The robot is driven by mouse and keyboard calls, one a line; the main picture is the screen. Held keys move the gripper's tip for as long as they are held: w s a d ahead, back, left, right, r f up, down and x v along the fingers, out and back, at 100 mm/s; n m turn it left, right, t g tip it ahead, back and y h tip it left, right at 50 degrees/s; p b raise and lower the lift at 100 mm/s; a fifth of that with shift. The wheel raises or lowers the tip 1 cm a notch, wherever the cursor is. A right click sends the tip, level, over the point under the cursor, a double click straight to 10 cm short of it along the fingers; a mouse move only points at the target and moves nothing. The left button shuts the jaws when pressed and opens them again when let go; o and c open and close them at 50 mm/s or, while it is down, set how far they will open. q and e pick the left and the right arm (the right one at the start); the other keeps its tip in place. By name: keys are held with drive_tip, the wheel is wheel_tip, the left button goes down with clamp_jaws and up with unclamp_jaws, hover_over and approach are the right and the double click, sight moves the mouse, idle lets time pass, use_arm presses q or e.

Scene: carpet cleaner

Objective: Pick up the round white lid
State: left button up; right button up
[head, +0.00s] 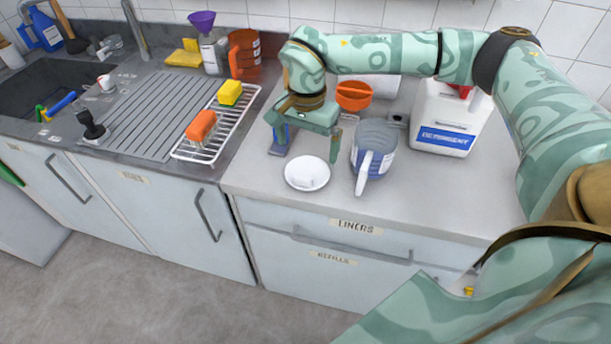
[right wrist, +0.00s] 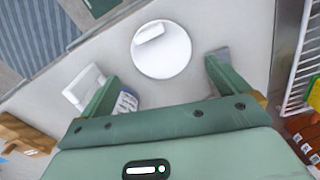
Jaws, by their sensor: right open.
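The round white lid (head: 307,174) lies flat on the light counter near its front edge, with a raised white grip on top. In the right wrist view the lid (right wrist: 172,60) lies just beyond and between the fingertips, fully in sight. My right gripper (head: 308,142) is open and empty, pointing down above and slightly behind the lid, not touching it. In the right wrist view its two fingers (right wrist: 161,80) stand wide apart. My left gripper is not in view.
A grey-blue jug (head: 372,142) with a white handle stands close right of the lid. A blue and grey item (head: 280,143) lies left of the gripper. A detergent canister (head: 447,115) and orange container (head: 354,96) stand behind. A wire rack (head: 217,122) is left. The counter's front right is clear.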

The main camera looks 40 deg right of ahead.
sight(306, 174)
drive_tip(key=f+b, duration=0.1)
drive_tip(key=f, duration=0.3)
drive_tip(key=f+b, duration=0.1)
drive_tip(key=f, duration=0.2)
drive_tip(key=shift+a+f, duration=0.2)
drive_tip(key=shift+f, duration=0.2)
drive_tip(key=shift+r, duration=0.1)
drive_tip(key=c, duration=0.6)
